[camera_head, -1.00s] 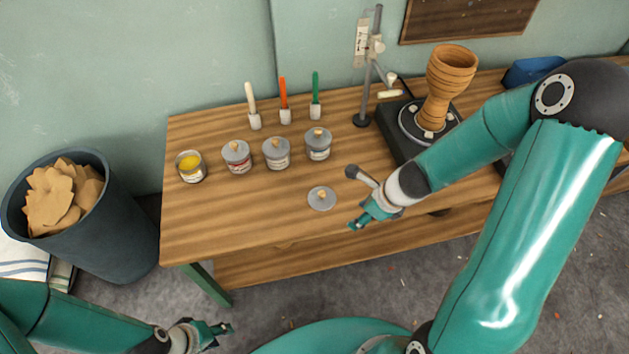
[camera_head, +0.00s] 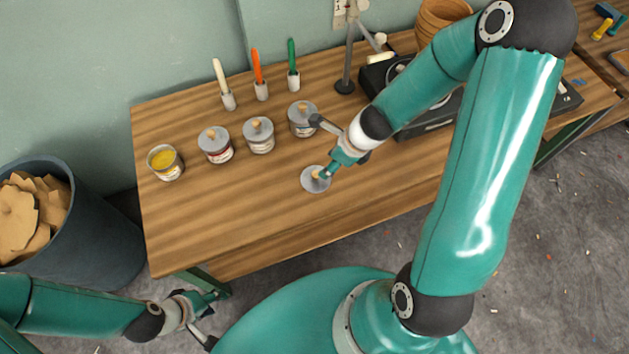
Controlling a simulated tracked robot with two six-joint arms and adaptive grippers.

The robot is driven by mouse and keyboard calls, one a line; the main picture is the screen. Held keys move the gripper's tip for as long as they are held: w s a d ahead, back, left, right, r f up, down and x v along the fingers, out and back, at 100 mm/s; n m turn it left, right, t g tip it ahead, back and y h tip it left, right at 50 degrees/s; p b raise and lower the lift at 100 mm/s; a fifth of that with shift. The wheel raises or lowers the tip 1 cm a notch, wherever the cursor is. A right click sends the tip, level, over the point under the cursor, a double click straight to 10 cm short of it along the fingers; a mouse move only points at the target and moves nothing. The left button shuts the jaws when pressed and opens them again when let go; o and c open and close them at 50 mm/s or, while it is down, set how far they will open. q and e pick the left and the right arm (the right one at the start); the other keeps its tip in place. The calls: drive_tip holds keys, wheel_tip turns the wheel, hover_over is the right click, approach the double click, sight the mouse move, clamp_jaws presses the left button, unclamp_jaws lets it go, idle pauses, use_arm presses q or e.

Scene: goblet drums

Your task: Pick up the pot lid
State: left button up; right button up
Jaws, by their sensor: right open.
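The pot lid (camera_head: 314,180) is a flat grey disc with a small wooden knob. It lies on the wooden table, right of the middle and toward the front edge. My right gripper (camera_head: 327,172) is open, with its teal fingertips right at the lid's knob, on its right side. I cannot tell whether the fingers touch the knob, and they cover part of the lid. My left gripper (camera_head: 215,294) hangs low in front of the table, away from everything, and its fingers are too small to read.
Several paint pots stand behind the lid: an open yellow one (camera_head: 165,162) and lidded grey ones (camera_head: 215,144), (camera_head: 259,135), (camera_head: 302,118). Three brushes stand behind them. The front-left tabletop is clear.

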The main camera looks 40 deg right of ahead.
sight(316, 174)
drive_tip(key=b+x, duration=0.3)
drive_tip(key=x, duration=0.2)
drive_tip(key=shift+f, duration=0.15)
drive_tip(key=b+x, duration=0.3)
drive_tip(key=x, duration=0.2)
drive_tip(key=shift+w+f, duration=0.15)
drive_tip(key=shift+w, duration=0.05)
use_arm(q)
wheel_tip(316, 174, down, 7)
drive_tip(key=shift+f, duration=0.2)
use_arm(e)
drive_tip(key=shift+s, duration=0.15)
clamp_jaws()
